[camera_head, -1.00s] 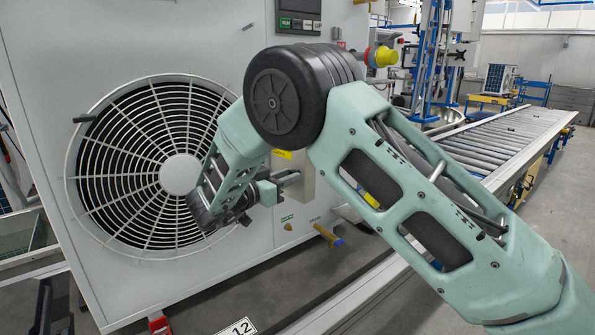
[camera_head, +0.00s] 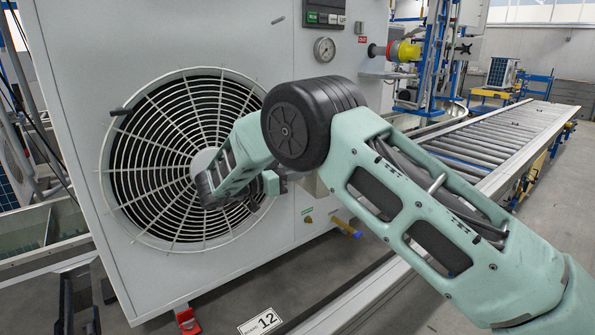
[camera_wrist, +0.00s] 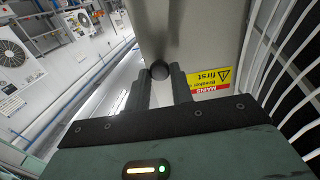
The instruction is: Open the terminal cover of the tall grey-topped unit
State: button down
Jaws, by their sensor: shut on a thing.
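The tall unit (camera_head: 150,45) is a pale grey cabinet with a round fan grille; it fills the left half of the head view. Its top is out of frame. My gripper (camera_wrist: 159,76) is shut on this handle, one finger on each side. In the head view my forearm hides most of the cover, and my gripper (camera_head: 279,182) shows small beside the grille. I cannot tell whether the cover is ajar.
Above my arm are a pressure gauge (camera_head: 324,49) and a control panel (camera_head: 325,18). A blue-handled valve (camera_head: 347,228) sticks out low on the cabinet. A roller conveyor (camera_head: 500,140) runs at the right. A "12" floor sign (camera_head: 262,321) lies in front.

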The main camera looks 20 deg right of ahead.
jog(key=c, duration=1.2)
grip_release()
jog(key=shift+r, duration=0.2)
jog(key=shift+c, duration=0.2)
jog(key=shift+f, duration=0.1)
jog(key=s+a+b, duration=0.1)
jog(key=a+b, duration=0.1)
jog(key=a, duration=0.9)
jog(key=shift+s+a, duration=0.3)
jog(key=shift+a, duration=0.1)
